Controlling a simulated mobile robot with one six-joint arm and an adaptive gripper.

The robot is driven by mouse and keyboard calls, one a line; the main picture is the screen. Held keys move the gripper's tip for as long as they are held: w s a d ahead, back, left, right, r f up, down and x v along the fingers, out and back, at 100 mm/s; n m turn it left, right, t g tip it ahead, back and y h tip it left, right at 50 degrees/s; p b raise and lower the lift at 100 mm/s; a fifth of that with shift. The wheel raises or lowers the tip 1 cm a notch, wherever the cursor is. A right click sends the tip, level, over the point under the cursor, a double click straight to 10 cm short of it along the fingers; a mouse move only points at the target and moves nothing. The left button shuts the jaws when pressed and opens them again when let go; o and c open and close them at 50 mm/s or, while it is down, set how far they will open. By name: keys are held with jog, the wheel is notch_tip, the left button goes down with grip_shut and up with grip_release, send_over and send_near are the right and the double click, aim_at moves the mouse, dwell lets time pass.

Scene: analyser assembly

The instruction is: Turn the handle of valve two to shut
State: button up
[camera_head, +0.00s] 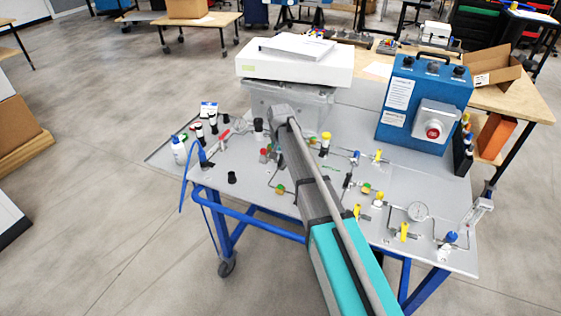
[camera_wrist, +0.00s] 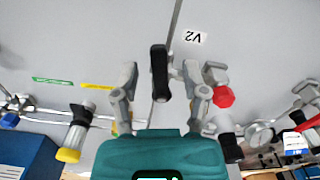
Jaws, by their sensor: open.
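In the wrist view, the V2 label (camera_wrist: 195,37) is upside down on the grey panel. The black handle (camera_wrist: 160,72) of valve two is close below and left of it, beside a thin metal pipe. My gripper (camera_wrist: 161,76) is open, with one finger on each side of the black handle. I see a gap on both sides, and contact is not clear. The handle's exact turn angle is hard to tell, as it points towards the camera. In the head view, my arm covers this part of the panel, and gripper and valve do not show clearly.
A red knob (camera_wrist: 223,97) is close by the right finger. A yellow-capped black fitting (camera_wrist: 76,132) stands left. In the head view, a blue box with a red button (camera_head: 425,104) and a white device (camera_head: 295,66) stand at the panel's back. Several fittings surround the arm.

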grip_shut()
dwell(0.3)
jog(key=shift+d+n, duration=0.15)
jog(key=shift+n, duration=0.25)
jog(key=n, duration=0.1)
jog(key=d+n, duration=0.1)
jog(key=shift+n, duration=0.3)
jog(key=n, duration=0.1)
jog(key=d+n, duration=0.1)
jog(key=n, duration=0.1)
jog(key=shift+w+n, duration=0.2)
jog(key=shift+n, duration=0.1)
jog(key=n, duration=0.2)
jog(key=w+d+n, duration=0.1)
jog(key=n, duration=0.1)
jog(key=shift+d+n, duration=0.15)
jog(key=shift+n, duration=0.15)
jog(key=shift+w+d+n, duration=0.15)
jog(key=shift+w+n, duration=0.15)
jog(key=shift+n, duration=0.6)
jog(key=shift+w+d+n, duration=0.15)
jog(key=shift+w+n, duration=0.1)
jog(key=shift+n, duration=0.65)
